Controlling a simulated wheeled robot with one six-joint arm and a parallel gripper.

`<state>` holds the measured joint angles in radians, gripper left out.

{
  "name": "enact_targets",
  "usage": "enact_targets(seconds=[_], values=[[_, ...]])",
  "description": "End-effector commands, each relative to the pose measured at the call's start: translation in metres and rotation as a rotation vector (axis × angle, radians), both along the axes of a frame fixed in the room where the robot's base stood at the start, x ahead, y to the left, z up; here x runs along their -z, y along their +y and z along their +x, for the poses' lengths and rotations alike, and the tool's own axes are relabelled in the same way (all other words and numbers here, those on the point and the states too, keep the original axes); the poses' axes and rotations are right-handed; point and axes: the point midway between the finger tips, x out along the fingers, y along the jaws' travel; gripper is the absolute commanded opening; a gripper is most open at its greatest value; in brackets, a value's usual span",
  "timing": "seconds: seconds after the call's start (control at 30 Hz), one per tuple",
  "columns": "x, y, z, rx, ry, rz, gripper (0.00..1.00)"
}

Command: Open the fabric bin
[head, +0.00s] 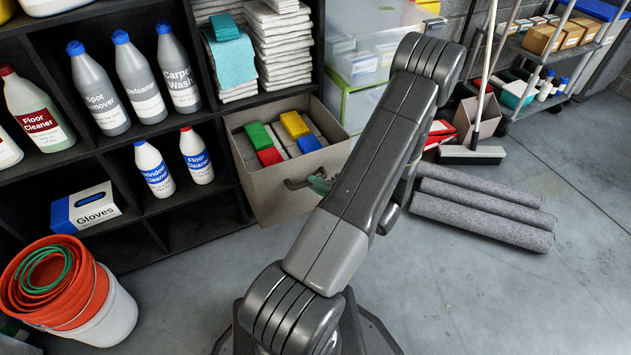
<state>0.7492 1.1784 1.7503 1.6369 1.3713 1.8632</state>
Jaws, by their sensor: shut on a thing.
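The beige fabric bin (262,196) is pulled well out of the lower cubby of the dark shelf (200,232), in the middle of the head view. Its top is open and shows pads with green, red, yellow and blue ends. A dark handle (297,184) is on its front face. My gripper (318,184) is at the right part of this handle and shut on it. My arm hides most of the gripper and the bin's right front corner.
Bottles and a gloves box (92,208) stand on the shelf, left of the bin. A white bucket (112,312) with orange rims is at the lower left. Grey rolls (485,215) lie on the floor at right, near a broom (470,154). The floor at lower right is clear.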

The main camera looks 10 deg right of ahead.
Motion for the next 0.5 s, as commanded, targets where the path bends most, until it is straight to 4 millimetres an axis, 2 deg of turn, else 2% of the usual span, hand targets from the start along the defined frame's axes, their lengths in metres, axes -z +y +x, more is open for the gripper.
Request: enact_targets(seconds=[0.2,0.23,0.3,0.5], values=[[0.0005,-0.0002,0.0002,0.0,0.001,-0.001,0.0],[0.0005,-0.0002,0.0002,0.0,0.001,-0.001,0.21],[0.0005,-0.0001,0.0002,0.0,0.001,-0.001,0.35],[0.0003,-0.0001,0.0004,0.001,0.0,0.0,0.37]])
